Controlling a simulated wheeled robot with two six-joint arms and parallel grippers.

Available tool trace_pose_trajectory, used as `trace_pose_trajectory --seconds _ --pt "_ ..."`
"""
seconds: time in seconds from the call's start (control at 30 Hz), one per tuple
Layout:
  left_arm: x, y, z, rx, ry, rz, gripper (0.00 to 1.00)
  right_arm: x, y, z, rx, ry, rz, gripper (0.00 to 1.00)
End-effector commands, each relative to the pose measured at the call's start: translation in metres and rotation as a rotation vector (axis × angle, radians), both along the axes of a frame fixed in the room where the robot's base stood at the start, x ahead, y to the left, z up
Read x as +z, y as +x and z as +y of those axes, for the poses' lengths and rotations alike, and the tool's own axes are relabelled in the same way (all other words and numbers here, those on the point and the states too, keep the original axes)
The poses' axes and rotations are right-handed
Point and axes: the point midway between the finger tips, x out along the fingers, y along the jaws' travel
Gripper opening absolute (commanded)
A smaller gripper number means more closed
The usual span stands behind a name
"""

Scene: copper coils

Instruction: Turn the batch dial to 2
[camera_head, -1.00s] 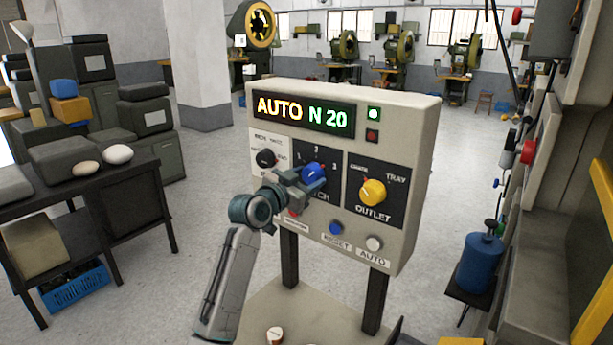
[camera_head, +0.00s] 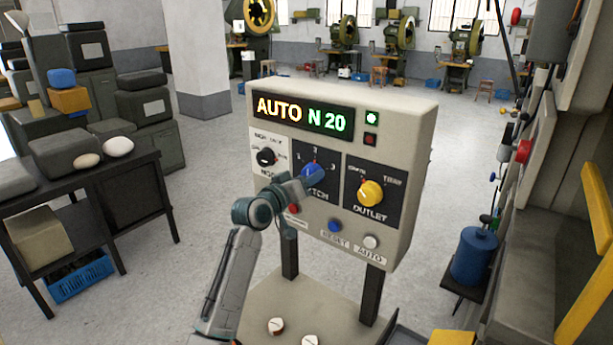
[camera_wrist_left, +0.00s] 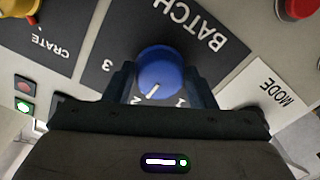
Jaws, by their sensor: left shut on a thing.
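The blue batch dial (camera_head: 312,170) sits in the middle dark panel of the control box (camera_head: 412,130). My left gripper (camera_head: 313,181) reaches it from below and is shut on it. In the left wrist view the batch dial (camera_wrist_left: 158,68) lies between the two dark fingers of my left gripper (camera_wrist_left: 160,78). Its white pointer line points between the 1 and the 2, nearer to the 2. The lit display (camera_head: 303,112) reads AUTO N 20. My right gripper is not in view.
The black mode knob (camera_head: 266,157) is left of the dial and the yellow outlet knob (camera_head: 370,193) is right of it. A red button (camera_head: 293,209), blue reset button (camera_head: 335,225) and white auto button (camera_head: 371,241) lie below. A dark bench (camera_head: 100,185) stands at left.

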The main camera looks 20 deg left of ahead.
Motion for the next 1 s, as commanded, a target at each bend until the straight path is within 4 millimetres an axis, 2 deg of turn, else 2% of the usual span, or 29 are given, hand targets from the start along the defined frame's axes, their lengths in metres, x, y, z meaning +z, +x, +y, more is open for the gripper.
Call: trace_pose_trajectory --seconds 0.57,0.6,0.67,0.7,1.0 --pt "-0.0001 0.0001 0.0000 0.000 -0.029 0.010 0.28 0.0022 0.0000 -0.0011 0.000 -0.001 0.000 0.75" --pt "-0.0001 0.0001 0.0000 0.000 -0.029 0.011 0.56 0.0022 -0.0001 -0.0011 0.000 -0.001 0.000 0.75" --pt "-0.0001 0.0001 0.0000 0.000 -0.029 0.011 0.68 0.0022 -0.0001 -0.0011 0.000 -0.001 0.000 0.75" --pt "-0.0001 0.0001 0.0000 0.000 -0.028 0.010 0.71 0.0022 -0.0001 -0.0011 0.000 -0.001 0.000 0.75" --pt "-0.0009 -0.0020 0.0010 0.000 -0.028 0.010 0.71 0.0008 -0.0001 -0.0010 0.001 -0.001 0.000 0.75"
